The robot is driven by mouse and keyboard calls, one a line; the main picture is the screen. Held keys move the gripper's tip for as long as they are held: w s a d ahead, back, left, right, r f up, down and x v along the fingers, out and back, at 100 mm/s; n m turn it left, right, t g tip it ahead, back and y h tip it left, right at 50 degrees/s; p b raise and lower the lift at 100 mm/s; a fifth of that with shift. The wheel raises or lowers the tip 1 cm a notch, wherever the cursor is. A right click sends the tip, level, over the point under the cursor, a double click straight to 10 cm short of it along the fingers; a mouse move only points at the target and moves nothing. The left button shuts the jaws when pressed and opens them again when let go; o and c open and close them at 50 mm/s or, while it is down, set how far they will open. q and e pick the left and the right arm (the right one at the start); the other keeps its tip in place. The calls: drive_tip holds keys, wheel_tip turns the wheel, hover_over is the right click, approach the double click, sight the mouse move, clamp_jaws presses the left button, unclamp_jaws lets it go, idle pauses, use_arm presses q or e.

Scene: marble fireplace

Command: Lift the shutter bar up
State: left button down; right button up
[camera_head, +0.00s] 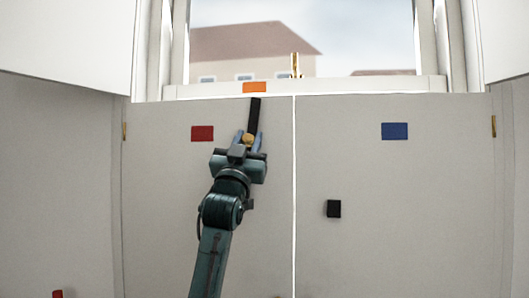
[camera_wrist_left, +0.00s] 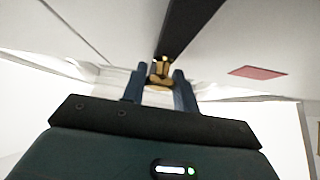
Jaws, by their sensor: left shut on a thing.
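The dark shutter bar (camera_head: 254,114) stands nearly upright on the left shutter panel, leaning slightly right at its top. Its upper end is just below the orange patch. A brass knob (camera_head: 248,139) sits on the bar. My left gripper (camera_head: 249,143) is shut on this knob from below, and its body hides whatever lies behind it. In the left wrist view the bar (camera_wrist_left: 190,24) runs to the top edge, and the knob (camera_wrist_left: 161,70) is between the two blue fingers (camera_wrist_left: 159,82). My right gripper is not in view.
The right panel carries a black bracket (camera_head: 333,209) and a blue patch (camera_head: 394,131). The left panel has a red patch (camera_head: 202,133). An orange patch (camera_head: 254,87) is on the window sill (camera_head: 370,87), with a brass latch (camera_head: 295,66) above. The panel fronts are otherwise clear.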

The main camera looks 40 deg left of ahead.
use_arm(q)
drive_tip(key=shift+s+a+n+g+y, duration=0.35)
drive_tip(key=shift+a+n+g+y, duration=0.3)
drive_tip(key=shift+n+y, duration=0.5)
drive_tip(key=shift+s+a+n+g+y, duration=0.5)
drive_tip(key=shift+n+g+y, duration=0.35)
drive_tip(key=shift+n, duration=0.55)
drive_tip(key=shift+s+a+n+g+y, duration=0.25)
drive_tip(key=shift+a+n+g+y, duration=0.4)
drive_tip(key=shift+n+y, duration=0.55)
drive_tip(key=shift+s+a+n, duration=0.1)
drive_tip(key=shift+a+n, duration=0.05)
drive_tip(key=shift+n, duration=0.3)
drive_tip(key=c, duration=1.1)
unclamp_jaws()
drive_tip(key=shift+s+a, duration=0.1)
